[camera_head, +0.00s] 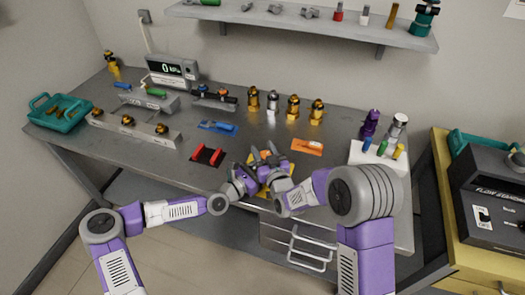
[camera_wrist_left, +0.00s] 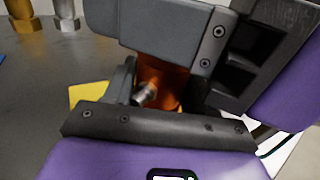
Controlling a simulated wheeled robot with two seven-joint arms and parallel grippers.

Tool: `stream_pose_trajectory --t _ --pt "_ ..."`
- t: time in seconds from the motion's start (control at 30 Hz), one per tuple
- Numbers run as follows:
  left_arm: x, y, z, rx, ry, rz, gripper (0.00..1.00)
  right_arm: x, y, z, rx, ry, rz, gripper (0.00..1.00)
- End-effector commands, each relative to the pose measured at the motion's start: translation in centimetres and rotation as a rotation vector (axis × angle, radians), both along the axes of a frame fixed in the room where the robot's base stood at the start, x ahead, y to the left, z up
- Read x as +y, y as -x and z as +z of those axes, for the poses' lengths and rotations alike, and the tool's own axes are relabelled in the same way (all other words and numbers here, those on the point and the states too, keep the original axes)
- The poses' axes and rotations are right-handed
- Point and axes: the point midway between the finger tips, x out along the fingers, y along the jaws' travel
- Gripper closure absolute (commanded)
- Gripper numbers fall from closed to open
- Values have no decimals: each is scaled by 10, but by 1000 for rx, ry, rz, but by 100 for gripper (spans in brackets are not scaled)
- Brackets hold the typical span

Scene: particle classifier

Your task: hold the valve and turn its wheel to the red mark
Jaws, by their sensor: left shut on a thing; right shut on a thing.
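The valve (camera_wrist_left: 160,85) shows in the left wrist view as an orange-brass body with a silver stub on its near side. In the head view it is mostly hidden between my two grippers. My left gripper (camera_head: 246,180) is shut on the valve from the left. My right gripper (camera_head: 275,165) is beside it, shut on the upper part of the valve where the wheel sits. The wheel and its red mark are hidden by the gripper parts, so I cannot tell the wheel's angle.
Several brass and silver valves (camera_head: 272,102) stand at the bench's back. A teal tray (camera_head: 58,113) is far left; a white block (camera_head: 375,158) is right.

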Motion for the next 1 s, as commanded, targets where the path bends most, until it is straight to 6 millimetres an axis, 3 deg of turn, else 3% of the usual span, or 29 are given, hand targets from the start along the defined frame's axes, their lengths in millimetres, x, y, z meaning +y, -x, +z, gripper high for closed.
stream_pose_trajectory --t 0.23,0.6,0.63,0.73,1.0 --pt "0 0 -1 2 -1 -1 100 -1 -1 1 -3 0 -107 82" --pt "0 0 -1 2 -2 -1 100 -2 -1 1 -2 0 -122 82" --pt "0 0 -1 2 -2 -1 100 -2 -1 1 -2 0 -121 49" --pt "0 0 -1 2 -2 -1 100 -2 0 1 -1 0 -121 33" --pt "0 0 -1 2 -2 -1 100 -2 0 0 0 1 -121 31"
